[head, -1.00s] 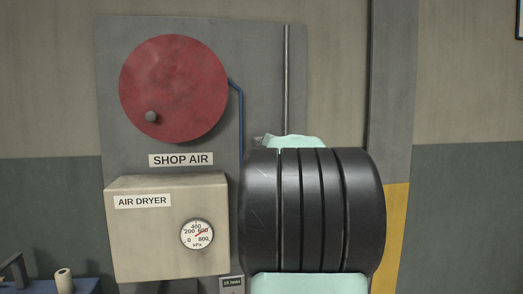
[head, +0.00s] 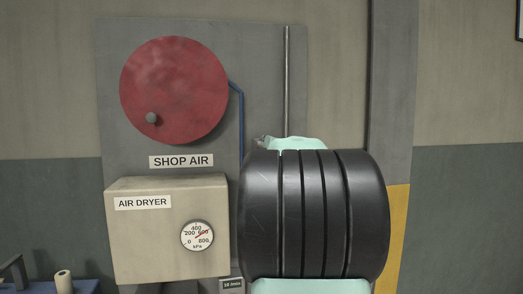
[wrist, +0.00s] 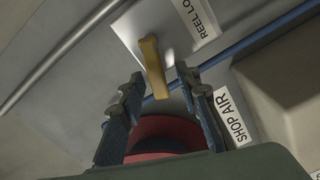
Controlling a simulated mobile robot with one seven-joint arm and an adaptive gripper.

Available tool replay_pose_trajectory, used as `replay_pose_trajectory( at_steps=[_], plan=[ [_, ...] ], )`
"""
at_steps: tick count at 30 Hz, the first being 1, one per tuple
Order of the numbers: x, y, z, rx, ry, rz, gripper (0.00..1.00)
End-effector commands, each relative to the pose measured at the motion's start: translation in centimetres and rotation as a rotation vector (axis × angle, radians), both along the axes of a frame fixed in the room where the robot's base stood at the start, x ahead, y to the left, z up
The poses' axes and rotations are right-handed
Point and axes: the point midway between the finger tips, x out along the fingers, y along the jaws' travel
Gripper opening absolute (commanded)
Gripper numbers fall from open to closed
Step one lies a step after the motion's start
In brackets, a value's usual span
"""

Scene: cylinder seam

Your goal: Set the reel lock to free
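The reel lock lever is a yellow bar (wrist: 153,66) on the grey panel in the wrist view. A partly cut-off label reading "REEL LO" (wrist: 194,20) is beside it. My gripper (wrist: 160,77) is open, with its two dark fingers apart. The lever's lower end shows in the gap between the fingertips, with no clear contact on either side. I cannot tell how deep it sits between them. In the head view my black ribbed arm part hides the lever and gripper. The red reel (head: 174,90) shows at upper left; its red edge (wrist: 166,132) shows behind the fingers.
A blue hose (wrist: 260,36) runs close behind the lever and fingers. The "SHOP AIR" label (head: 181,161) is below the reel. The beige air dryer box (head: 150,240) with a round gauge (head: 197,235) juts out under it. A thin metal pipe (head: 286,85) runs vertically right of the reel.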

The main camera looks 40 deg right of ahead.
Motion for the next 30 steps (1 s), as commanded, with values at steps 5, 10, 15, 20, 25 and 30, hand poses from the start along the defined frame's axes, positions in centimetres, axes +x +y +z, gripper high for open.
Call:
replay_pose_trajectory(
  at_steps=[5,10,15,20,25,30],
  plan=[
    [-2.0,1.1,0.2,0.0,-0.002,0.0,0.3],
    [-4.2,2.4,0.1,0.0,-0.001,0.0,0.3],
    [-5.7,3.1,0.0,-0.001,0.0,0.0,0.3],
    [-6.2,3.4,0.0,-0.001,0.0,0.0,0.3],
    [-6.2,3.4,0.0,-0.001,0.0,0.0,0.3],
    [-6.2,3.4,0.0,-0.001,0.0,0.0,0.3]
  ],
)
